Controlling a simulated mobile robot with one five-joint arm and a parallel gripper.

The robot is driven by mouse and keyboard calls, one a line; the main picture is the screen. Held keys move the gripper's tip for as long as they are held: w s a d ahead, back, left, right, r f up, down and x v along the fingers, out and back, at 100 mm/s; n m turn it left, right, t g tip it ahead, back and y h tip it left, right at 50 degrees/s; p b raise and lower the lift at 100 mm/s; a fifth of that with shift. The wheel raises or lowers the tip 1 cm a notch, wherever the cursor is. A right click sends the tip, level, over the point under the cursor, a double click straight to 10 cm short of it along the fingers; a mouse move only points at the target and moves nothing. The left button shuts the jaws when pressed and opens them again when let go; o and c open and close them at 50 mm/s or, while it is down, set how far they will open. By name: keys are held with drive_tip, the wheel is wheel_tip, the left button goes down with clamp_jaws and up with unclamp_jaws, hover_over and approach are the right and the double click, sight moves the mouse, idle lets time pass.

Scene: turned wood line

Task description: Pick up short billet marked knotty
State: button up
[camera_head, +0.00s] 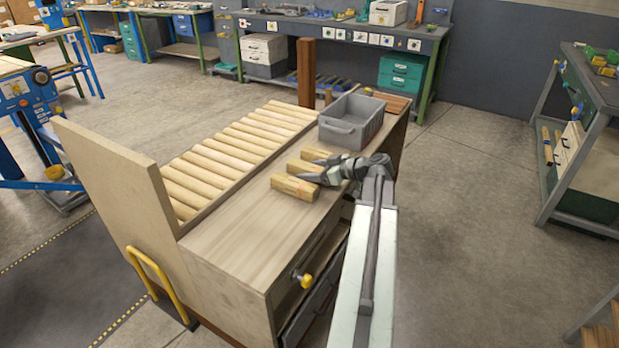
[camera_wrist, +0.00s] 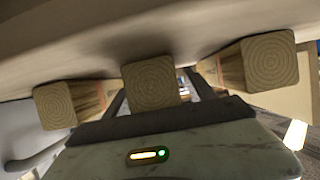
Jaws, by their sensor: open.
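Short square wooden billets lie on the wooden bench top. In the head view the near billet (camera_head: 294,188) has a reddish mark, and a second billet (camera_head: 300,166) lies just behind it. My gripper (camera_head: 310,167) is open, with its dark fingers pointing left over the second billet. In the wrist view three billet ends show: a left one (camera_wrist: 54,106), a middle one (camera_wrist: 153,82) and a right one (camera_wrist: 270,62). The middle end is between my fingers (camera_wrist: 155,90). No readable knotty mark shows on any end.
A grey bin (camera_head: 351,122) stands behind my gripper on the bench (camera_head: 235,235). A rack of round rods (camera_head: 235,150) lies to the left, with a tall end panel (camera_head: 110,190). A brown post (camera_head: 306,72) rises at the back. The bench front is clear.

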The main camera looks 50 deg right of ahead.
drive_tip(key=shift+w+f, duration=0.2)
drive_tip(key=shift+w, duration=0.15)
drive_tip(key=shift+s+r, duration=0.1)
clamp_jaws()
drive_tip(key=shift+r, duration=0.1)
